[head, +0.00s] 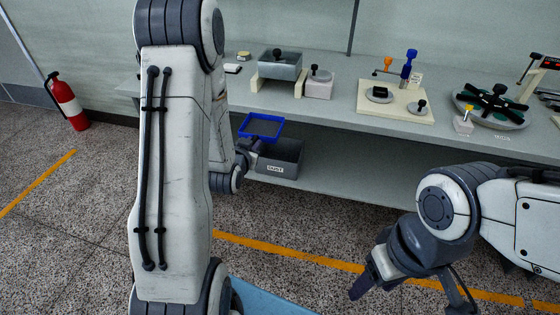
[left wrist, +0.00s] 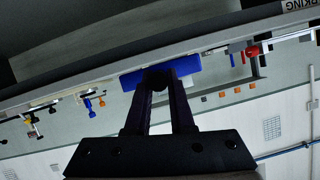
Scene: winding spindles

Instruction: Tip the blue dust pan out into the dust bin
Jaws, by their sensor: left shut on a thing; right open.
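The blue dust pan (head: 279,131) is at the shelf's front edge, just above the back left of the grey dust bin. Its blue rim surrounds a paler inside, whose contents I cannot make out. My left gripper (head: 257,146) is shut on the pan's near side. In the left wrist view, the gripper's dark fingers (left wrist: 163,84) close on a dark round part in front of the blue pan (left wrist: 190,66). The dust bin (head: 276,168), labelled DUST, stands below the worktop. My right gripper (head: 366,284) is open and empty, low over the floor, well away from the bin.
The worktop (head: 330,108) holds a grey tray (head: 280,66) on blocks, a cream fixture board (head: 395,101) and a round spindle plate (head: 490,110). The lower shelf (head: 345,182) is clear right of the bin. A fire extinguisher (head: 68,102) stands far left.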

